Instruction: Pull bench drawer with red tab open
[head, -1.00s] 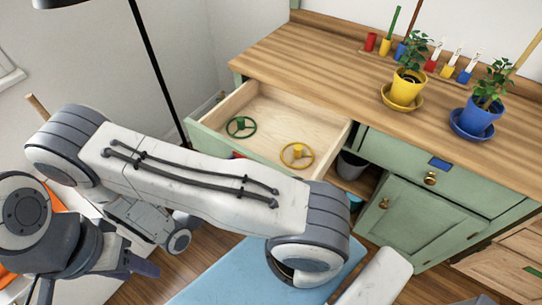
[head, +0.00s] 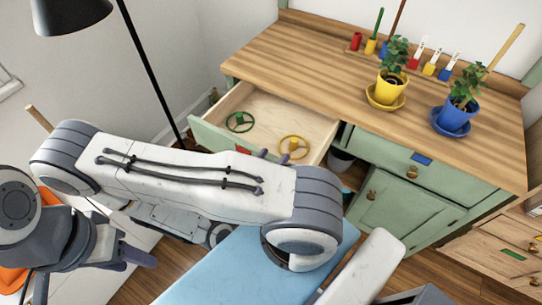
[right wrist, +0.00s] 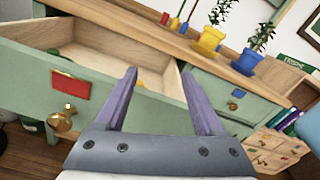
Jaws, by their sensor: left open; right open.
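The bench drawer with the red tab (head: 208,134) stands pulled out from the green bench, its light wooden inside showing. In the right wrist view, the red tab (right wrist: 70,84) sits on the drawer's green front, with a brass knob (right wrist: 62,118) below it. My right gripper (right wrist: 160,90) is open and empty, its purple fingers in front of the drawer front, to the right of the tab and knob. In the head view, only its fingertips (head: 273,155) show behind my right arm. My left gripper (head: 92,274) is open at the lower left, away from the drawer.
A green wheel (head: 240,122) and a yellow wheel (head: 293,147) lie in the drawer. Another bench drawer has a blue tab (head: 421,158). Yellow (head: 390,90) and blue (head: 456,116) plant pots stand on the bench top. A black lamp pole (head: 150,70) stands left of the bench.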

